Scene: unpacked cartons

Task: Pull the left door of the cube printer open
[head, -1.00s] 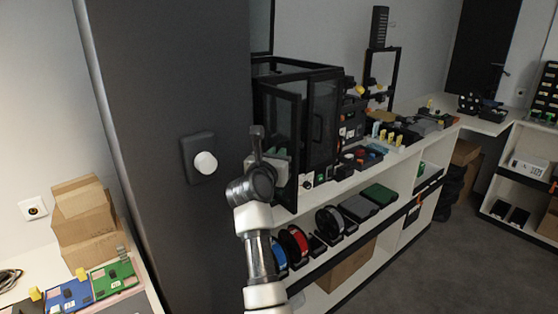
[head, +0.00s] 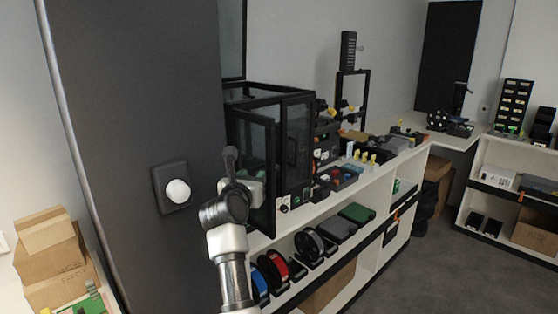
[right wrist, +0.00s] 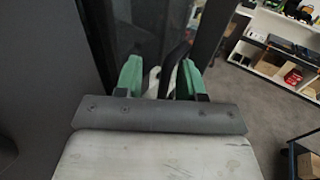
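The cube printer (head: 300,97) is a black-framed box with dark glass, standing on the white shelf unit. Its left door (head: 256,160) stands swung outward, its lower corner past the shelf's front edge. The right door (head: 299,140) looks closed. My right gripper (head: 256,190) is at the left door, partly hidden by my own wrist. In the right wrist view, the green fingers (right wrist: 161,80) have a dark curved bar, seemingly the door handle (right wrist: 176,58), between their pale pads. They look shut on it, though the contact is partly hidden. My left gripper is out of view.
A dark grey wall (head: 130,130) with a white knob stands close on the left. Filament spools (head: 275,268) sit on the lower shelf, below the door. Small parts crowd the shelf top right of the printer. The grey floor (head: 420,275) at right is clear.

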